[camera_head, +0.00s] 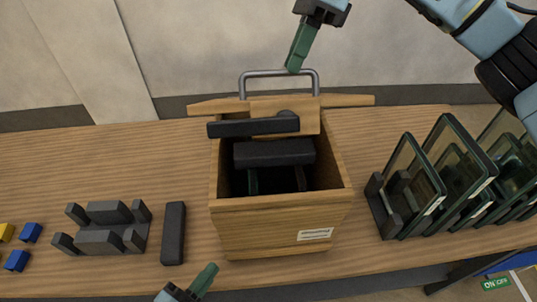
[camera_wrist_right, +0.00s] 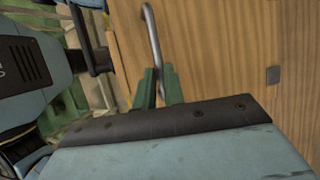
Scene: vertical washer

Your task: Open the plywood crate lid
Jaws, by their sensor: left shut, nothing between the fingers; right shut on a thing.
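The plywood crate (camera_head: 270,215) stands on the wooden table, with its top open and a dark interior showing. Its lid (camera_head: 345,100) is raised at the back of the crate and shows nearly edge-on in the head view. A metal bar handle (camera_head: 279,73) stands up from the lid. My right gripper (camera_head: 293,68) is shut on this handle. In the right wrist view its green fingers (camera_wrist_right: 160,88) are around the lower end of the handle (camera_wrist_right: 152,40), beside a wood panel (camera_wrist_right: 225,50). My left gripper (camera_head: 208,270) is shut and empty in front of the crate.
Dark bars (camera_head: 273,153) lie in the crate's opening. A dark fixture (camera_head: 102,228) and an upright-lying dark bar (camera_head: 174,233) are on the left, with blue blocks (camera_head: 31,232). Glass panels (camera_head: 413,185) stand in a rack on the right. A wall is behind.

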